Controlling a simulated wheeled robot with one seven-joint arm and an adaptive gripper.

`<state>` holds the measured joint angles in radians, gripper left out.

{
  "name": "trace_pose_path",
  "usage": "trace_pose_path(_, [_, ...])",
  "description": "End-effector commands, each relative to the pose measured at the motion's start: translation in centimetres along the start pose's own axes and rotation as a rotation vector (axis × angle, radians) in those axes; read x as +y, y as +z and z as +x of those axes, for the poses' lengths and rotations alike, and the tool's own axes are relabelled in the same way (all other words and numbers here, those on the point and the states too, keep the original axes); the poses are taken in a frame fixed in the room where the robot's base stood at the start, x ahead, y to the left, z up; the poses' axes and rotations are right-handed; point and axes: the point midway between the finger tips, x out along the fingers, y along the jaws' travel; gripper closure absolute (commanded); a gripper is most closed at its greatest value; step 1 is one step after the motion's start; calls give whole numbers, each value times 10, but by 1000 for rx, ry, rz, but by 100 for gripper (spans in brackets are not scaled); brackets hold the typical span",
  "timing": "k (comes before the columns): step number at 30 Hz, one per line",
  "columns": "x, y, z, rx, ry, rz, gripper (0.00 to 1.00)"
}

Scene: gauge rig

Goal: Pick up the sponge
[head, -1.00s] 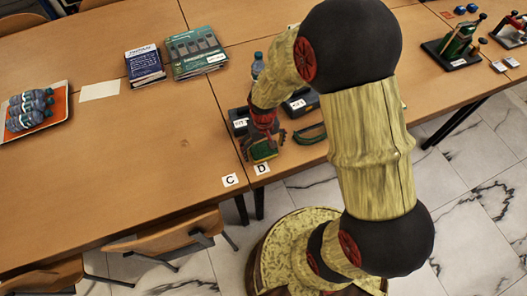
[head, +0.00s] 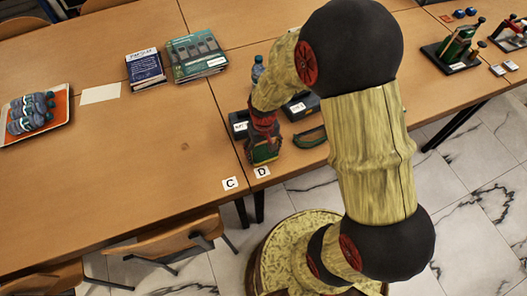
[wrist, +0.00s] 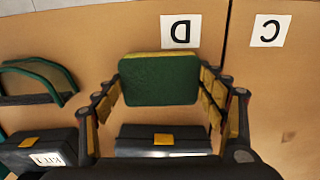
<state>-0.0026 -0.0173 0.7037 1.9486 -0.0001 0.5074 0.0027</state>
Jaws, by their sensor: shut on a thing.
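The sponge (wrist: 160,82) is a block with a dark green face and a yellow edge, seen in the wrist view between my gripper's fingers. My gripper (wrist: 163,88) is shut on it, with fingers at its left and right sides. In the head view my gripper (head: 264,152) is low over the table near the D label, with the green of the sponge (head: 265,155) showing between the fingers. I cannot tell whether the sponge touches the table.
Labels D (wrist: 181,31) and C (wrist: 270,30) lie on the table beside the sponge. A dark case with a yellow latch (wrist: 163,139) is close to the gripper. Another case (wrist: 40,150) and a green-rimmed item (wrist: 38,82) are at left. A bottle (head: 258,70) stands behind.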

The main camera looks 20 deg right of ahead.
Motion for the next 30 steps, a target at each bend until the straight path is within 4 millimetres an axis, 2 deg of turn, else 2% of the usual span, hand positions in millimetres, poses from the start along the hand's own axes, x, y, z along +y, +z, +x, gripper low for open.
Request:
trace_pose_path(6, [0, -1, -32, 3, 0, 0, 40])
trace_pose_path(8, [-4, 9, -42, 2, 0, -2, 40])
trace_pose_path(15, [-17, 52, -95, 4, 0, -3, 40])
trace_pose_path(21, [-32, 96, -111, 2, 0, -3, 40])
trace_pose_path(25, [-38, 116, -119, 2, 0, -2, 40])
trace_pose_path(30, [-42, 129, -124, 2, 0, -1, 40])
